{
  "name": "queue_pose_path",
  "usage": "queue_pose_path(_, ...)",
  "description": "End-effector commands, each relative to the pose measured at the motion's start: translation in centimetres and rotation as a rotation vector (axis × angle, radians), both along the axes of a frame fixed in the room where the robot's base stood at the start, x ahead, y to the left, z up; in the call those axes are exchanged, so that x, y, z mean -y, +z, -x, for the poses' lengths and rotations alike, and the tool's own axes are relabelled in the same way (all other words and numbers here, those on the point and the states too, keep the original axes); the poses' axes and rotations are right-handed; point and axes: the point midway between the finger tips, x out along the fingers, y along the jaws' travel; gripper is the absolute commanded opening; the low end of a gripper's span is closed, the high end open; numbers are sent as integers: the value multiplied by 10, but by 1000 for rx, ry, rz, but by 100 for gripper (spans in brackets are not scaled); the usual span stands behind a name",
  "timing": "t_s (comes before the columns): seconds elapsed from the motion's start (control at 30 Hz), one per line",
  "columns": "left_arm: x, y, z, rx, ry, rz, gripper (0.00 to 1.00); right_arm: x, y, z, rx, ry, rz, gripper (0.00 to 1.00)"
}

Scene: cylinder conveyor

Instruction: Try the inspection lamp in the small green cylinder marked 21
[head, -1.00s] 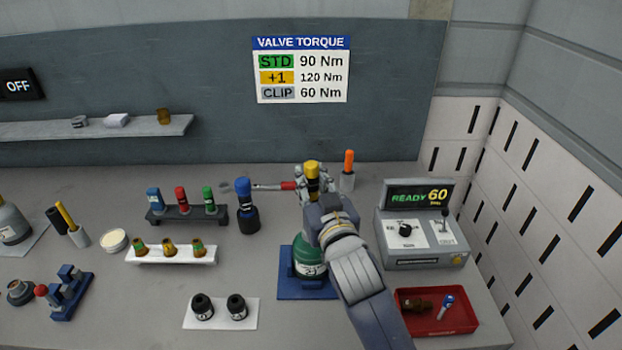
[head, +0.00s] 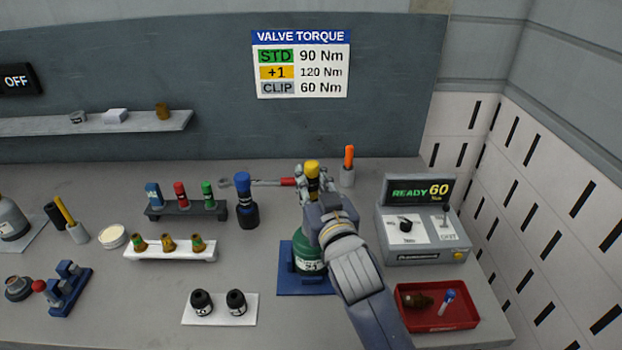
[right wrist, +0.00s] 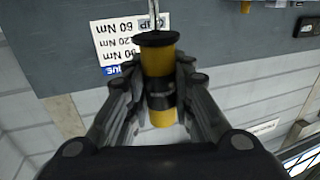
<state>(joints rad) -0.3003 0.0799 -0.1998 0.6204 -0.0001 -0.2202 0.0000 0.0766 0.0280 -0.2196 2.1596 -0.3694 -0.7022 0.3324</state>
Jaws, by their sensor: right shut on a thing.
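The small green cylinder (head: 307,257) stands upright on a blue base (head: 296,284) at the front middle of the bench. Its label is partly covered by my right arm and too small to read surely. My right gripper (head: 312,182) is above the cylinder's top and shut on a yellow and black tool (head: 312,167). In the right wrist view the fingers close on the yellow body (right wrist: 160,85), with a dark disc and a thin metal rod at its far end. Whether the rod touches the cylinder's neck is hidden. My left gripper is not in view.
A torque unit (head: 420,248) reading READY 60 stands right of the cylinder, with a red tray (head: 420,322) in front of it. An orange-handled tool in a holder (head: 347,177) and a wrench (head: 265,183) lie behind. A blue-capped bottle (head: 246,213) and racks of valves (head: 170,254) stand left.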

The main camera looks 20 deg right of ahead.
Motion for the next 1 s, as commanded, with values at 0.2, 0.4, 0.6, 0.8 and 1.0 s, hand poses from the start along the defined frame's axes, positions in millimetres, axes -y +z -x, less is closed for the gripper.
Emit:
queue_pose_path(0.2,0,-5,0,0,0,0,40,0,-6,0,1,0,0,0)
queue_pose_path(0.4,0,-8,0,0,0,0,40,0,-11,0,1,0,0,0)
queue_pose_path(0.6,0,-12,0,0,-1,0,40,0,-16,0,1,0,0,0)
queue_pose_path(0.8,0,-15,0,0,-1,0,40,0,-21,0,1,0,0,0)
queue_pose_path(1.0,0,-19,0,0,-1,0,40,0,-26,0,0,0,0,0)
